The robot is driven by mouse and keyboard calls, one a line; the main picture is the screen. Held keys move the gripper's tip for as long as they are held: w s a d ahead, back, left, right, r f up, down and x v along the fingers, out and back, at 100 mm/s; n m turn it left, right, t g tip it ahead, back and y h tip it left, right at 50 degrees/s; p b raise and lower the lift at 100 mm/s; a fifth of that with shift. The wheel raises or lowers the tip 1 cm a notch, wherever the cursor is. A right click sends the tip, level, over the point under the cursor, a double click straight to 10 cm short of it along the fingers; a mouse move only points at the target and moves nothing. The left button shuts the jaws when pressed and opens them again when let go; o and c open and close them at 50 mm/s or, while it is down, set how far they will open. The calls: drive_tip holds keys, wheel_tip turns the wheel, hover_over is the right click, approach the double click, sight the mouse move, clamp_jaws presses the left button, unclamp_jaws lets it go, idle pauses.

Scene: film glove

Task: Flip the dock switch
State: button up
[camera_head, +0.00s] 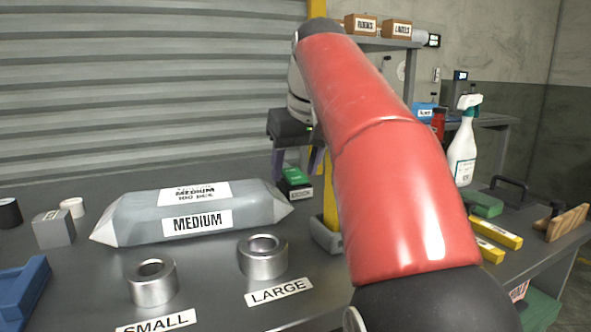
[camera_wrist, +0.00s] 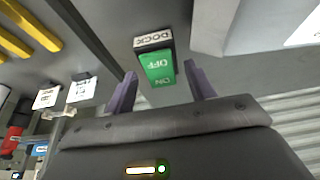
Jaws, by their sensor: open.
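The dock switch is a green rocker (camera_wrist: 158,68) marked OFF and ON, with a DOCK label (camera_wrist: 154,40) at its OFF end. In the head view the green switch (camera_head: 294,177) sits in a dark housing on the bench, behind the right end of the grey bag. My gripper (camera_head: 296,172) is open and empty, pointing down over the switch. In the wrist view the purple fingers of my gripper (camera_wrist: 160,71) stand on either side of the switch. I see no clear contact. I cannot tell which side of the rocker is pressed.
A grey MEDIUM bag (camera_head: 190,211) lies left of the switch, with two metal rings (camera_head: 152,282) (camera_head: 263,256) in front. A yellow post (camera_head: 330,205) stands close to the right of the switch.

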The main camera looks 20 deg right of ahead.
drive_tip(key=shift+c, duration=0.2)
drive_tip(key=c, duration=0.9)
drive_tip(key=p, duration=0.2)
drive_tip(key=g+p, duration=0.1)
drive_tip(key=shift+w+r+p, duration=0.2)
drive_tip(key=shift+r+p, duration=0.15)
drive_tip(key=shift+r, duration=0.05)
drive_tip(key=shift+c, duration=0.2)
drive_tip(key=shift+w+f+g+p, duration=0.1)
drive_tip(key=shift+w+g+p, duration=0.05)
drive_tip(key=shift+g+p, duration=0.3)
drive_tip(key=shift+w+f, duration=0.1)
drive_tip(key=shift+f, duration=0.15)
drive_tip(key=shift+g, duration=0.35)
drive_tip(key=o, duration=1)
